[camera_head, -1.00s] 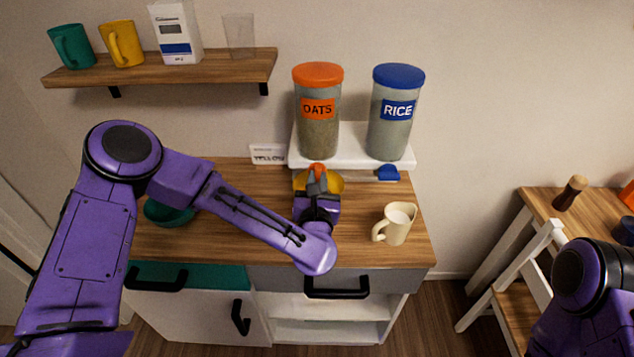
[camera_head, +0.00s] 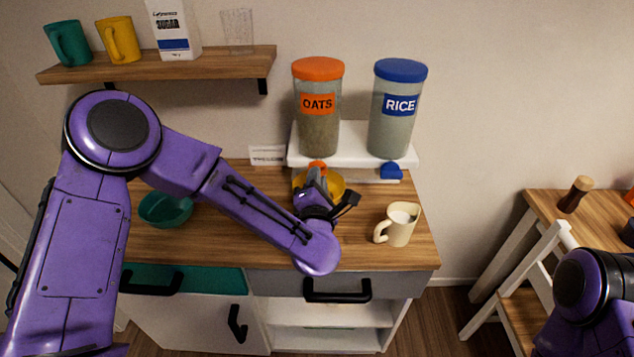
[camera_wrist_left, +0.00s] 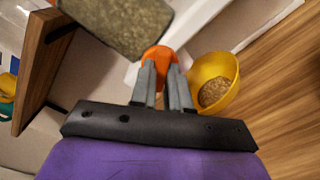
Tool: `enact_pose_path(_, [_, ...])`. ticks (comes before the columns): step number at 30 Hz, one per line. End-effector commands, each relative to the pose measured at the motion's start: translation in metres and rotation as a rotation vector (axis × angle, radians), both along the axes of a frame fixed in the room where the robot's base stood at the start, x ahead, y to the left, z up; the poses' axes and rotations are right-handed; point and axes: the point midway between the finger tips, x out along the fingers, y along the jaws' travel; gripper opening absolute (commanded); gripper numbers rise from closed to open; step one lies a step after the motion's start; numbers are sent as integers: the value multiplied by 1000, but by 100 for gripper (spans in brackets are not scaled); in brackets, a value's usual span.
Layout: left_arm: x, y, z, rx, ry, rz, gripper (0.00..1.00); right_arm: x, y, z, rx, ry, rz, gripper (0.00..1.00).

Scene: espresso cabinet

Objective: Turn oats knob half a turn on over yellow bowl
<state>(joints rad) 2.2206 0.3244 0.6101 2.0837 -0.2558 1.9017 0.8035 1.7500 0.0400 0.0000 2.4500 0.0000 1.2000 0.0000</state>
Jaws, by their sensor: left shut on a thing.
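The oats dispenser (camera_head: 319,126), with an orange lid and label, stands on a white shelf. Its orange knob (camera_head: 317,166) is at the shelf's front below it; the knob also shows in the left wrist view (camera_wrist_left: 158,56). My left gripper (camera_head: 318,178) is shut on the knob, its grey fingers (camera_wrist_left: 163,80) on either side of it. The yellow bowl (camera_head: 336,186) sits on the counter below, partly hidden by the gripper. In the left wrist view the bowl (camera_wrist_left: 222,70) holds a small heap of oats (camera_wrist_left: 214,91). My right gripper is out of view.
The rice dispenser (camera_head: 398,110) with its blue knob (camera_head: 390,171) stands to the right. A cream jug (camera_head: 398,226) is at the counter's right, a teal bowl (camera_head: 165,209) at the left. A label card (camera_head: 267,155) stands behind.

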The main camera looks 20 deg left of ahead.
Motion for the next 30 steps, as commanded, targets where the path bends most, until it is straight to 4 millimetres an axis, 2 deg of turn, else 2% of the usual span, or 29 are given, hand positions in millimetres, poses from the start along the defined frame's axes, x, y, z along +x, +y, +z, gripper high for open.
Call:
enact_pose_path(15, [0, -1, 0, 400, 113, -1, 0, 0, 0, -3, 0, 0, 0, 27])
enact_pose_path(30, [0, -1, 0, 538, 155, -2, 0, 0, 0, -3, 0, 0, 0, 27])
